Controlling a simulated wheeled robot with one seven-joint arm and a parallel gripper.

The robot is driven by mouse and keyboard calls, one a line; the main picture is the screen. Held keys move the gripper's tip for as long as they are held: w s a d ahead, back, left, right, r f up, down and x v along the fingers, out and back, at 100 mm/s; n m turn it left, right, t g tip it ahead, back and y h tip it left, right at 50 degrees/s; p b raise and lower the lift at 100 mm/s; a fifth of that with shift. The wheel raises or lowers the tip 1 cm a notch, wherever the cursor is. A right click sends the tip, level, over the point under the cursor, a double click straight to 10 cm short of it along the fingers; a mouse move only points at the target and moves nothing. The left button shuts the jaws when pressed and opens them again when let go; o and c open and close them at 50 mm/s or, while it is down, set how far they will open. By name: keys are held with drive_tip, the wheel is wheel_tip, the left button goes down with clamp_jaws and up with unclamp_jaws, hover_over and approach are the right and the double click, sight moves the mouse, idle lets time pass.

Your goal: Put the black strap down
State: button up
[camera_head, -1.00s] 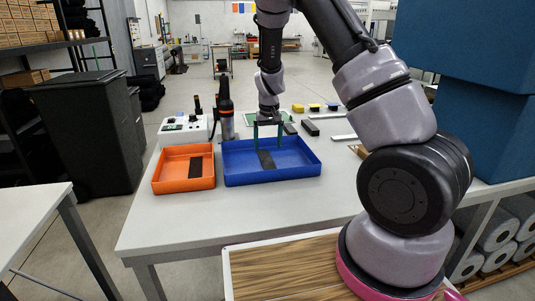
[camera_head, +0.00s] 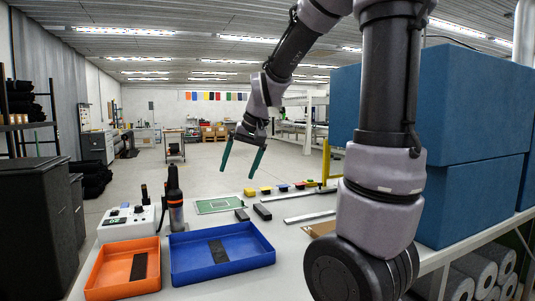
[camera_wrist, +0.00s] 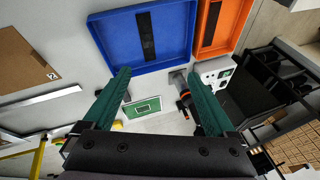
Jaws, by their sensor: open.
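A black strap (camera_head: 218,251) lies flat in the blue tray (camera_head: 262,259) on the table. It also shows in the wrist view (camera_wrist: 147,37), inside the blue tray. A second black strap (camera_head: 139,266) lies in the orange tray (camera_head: 110,291), just left of the blue one. My gripper (camera_head: 238,175) is raised well above the table, behind and above the blue tray, with its green fingers spread apart. In the wrist view the fingers (camera_wrist: 160,100) are wide open with nothing between them.
Behind the trays stand a white control box (camera_head: 127,224) and a dark upright tool with an orange band (camera_head: 174,205). A green board (camera_head: 216,205), dark bars and metal strips lie farther back. Large blue blocks (camera_head: 440,150) rise at the right.

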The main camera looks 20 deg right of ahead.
drive_tip(key=s+d+r+t, duration=0.1)
drive_tip(key=s+r, duration=0.2)
drive_tip(key=s, duration=0.5)
drive_tip(key=s+d+r+m+t, duration=0.1)
drive_tip(key=s+r+t, duration=0.1)
drive_tip(key=s, duration=0.6)
drive_tip(key=shift+s+r+m+h, duration=0.3)
drive_tip(key=shift+s+r+h, duration=0.1)
drive_tip(key=shift+r, duration=0.4)
drive_tip(key=shift+w, duration=0.1)
drive_tip(key=shift+c, duration=0.3)
